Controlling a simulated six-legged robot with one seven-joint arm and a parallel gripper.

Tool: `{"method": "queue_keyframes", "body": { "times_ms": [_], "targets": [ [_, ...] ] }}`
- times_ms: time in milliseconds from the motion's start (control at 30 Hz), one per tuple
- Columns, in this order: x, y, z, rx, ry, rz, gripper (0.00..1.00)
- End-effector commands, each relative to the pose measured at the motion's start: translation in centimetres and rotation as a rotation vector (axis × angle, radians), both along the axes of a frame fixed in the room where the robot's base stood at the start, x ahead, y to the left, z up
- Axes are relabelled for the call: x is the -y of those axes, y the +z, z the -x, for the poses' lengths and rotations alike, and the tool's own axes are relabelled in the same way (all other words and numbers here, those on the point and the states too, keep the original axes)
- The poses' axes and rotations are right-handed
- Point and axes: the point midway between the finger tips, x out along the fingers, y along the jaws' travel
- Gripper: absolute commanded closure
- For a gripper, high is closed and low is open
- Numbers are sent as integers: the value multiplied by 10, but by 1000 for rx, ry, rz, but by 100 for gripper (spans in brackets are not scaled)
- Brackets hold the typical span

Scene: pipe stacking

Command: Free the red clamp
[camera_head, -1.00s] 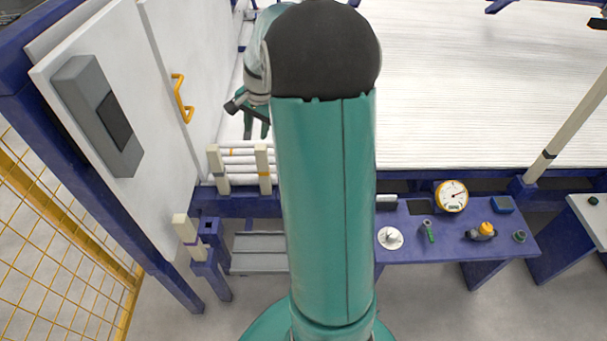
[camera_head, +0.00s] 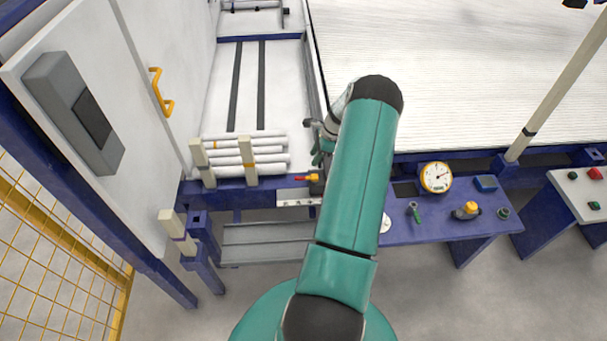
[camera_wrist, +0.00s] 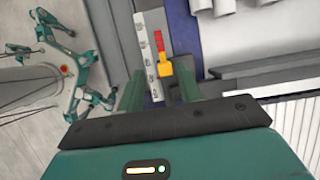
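The red clamp (camera_head: 304,178) shows as a small red and yellow piece by a pale perforated metal bar (camera_head: 296,198) on the blue rail. In the wrist view its red part (camera_wrist: 159,42) points away from me and its yellow part (camera_wrist: 166,78) is nearer, beside the perforated bar (camera_wrist: 146,55). My gripper (camera_wrist: 160,92) is open, with one green finger on each side of the picture's middle and the clamp ahead between them. In the head view my gripper (camera_head: 321,150) is just above and right of the clamp. I cannot tell whether it touches.
White pipes (camera_head: 250,151) lie stacked between cream posts (camera_head: 249,162) left of the clamp. A blue bench (camera_head: 440,232) with a dial gauge (camera_head: 436,177) and small tools stands to the right. A white cabinet (camera_head: 150,70) stands left. A grey step (camera_head: 265,245) lies below the rail.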

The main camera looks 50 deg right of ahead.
Motion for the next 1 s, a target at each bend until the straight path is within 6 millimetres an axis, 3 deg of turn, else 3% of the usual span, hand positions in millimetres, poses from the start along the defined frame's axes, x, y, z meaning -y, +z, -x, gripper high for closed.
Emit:
{"method": "queue_keyframes", "body": {
  "times_ms": [500, 700, 967, 1000],
  "targets": [
    [-26, -91, -28, 0, 4, -1, 65],
    [-30, -106, -33, -1, 4, 0, 65],
    [-30, -106, -33, 0, 4, 1, 65],
    [-30, -106, -33, -1, 3, 1, 70]
  ]
}}
